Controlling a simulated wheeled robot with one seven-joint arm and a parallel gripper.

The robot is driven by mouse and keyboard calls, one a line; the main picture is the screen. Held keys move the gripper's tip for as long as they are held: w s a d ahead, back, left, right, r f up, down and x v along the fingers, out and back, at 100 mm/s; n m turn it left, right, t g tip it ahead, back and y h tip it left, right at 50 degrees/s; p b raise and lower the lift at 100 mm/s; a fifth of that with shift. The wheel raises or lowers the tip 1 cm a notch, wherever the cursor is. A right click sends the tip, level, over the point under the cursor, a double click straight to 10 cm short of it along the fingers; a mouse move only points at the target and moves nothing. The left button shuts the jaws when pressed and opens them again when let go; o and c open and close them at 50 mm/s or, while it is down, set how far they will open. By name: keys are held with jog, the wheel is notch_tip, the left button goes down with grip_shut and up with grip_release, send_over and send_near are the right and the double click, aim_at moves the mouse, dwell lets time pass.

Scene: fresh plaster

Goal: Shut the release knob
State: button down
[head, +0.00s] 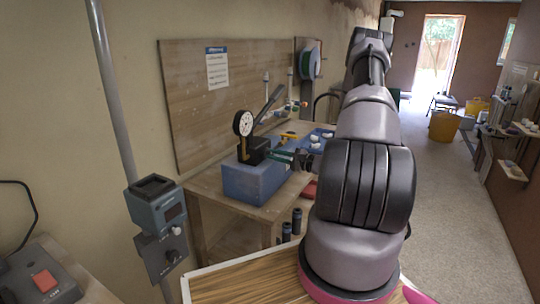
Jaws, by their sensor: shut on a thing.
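A hand pump with a black block (256,150) sits on a blue box (250,183) on the wooden bench. A round white gauge (243,123) stands on the block, and a grey lever (268,104) slants up to the right. My gripper (281,155) reaches in from the right, with its dark body partly behind my own arm. Its fingers are at the block's right side, closed on the release knob there. The knob itself is too small and covered to make out, so I cannot tell how far it is turned.
A wooden backboard (220,130) with a paper notice rises behind the bench (212,196). Dark cylinders (297,221) stand below the bench's front edge. A blue-grey control box (157,205) is on a post at left. Open floor (440,190) lies to the right.

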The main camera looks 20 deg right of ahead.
jog(key=m, duration=0.5)
jog(key=shift+m, duration=0.4)
jog(key=shift+d+m, duration=0.1)
jog(key=shift+m, duration=2.1)
jog(key=c, duration=0.8)
grip_release()
jog(key=v, duration=1.2)
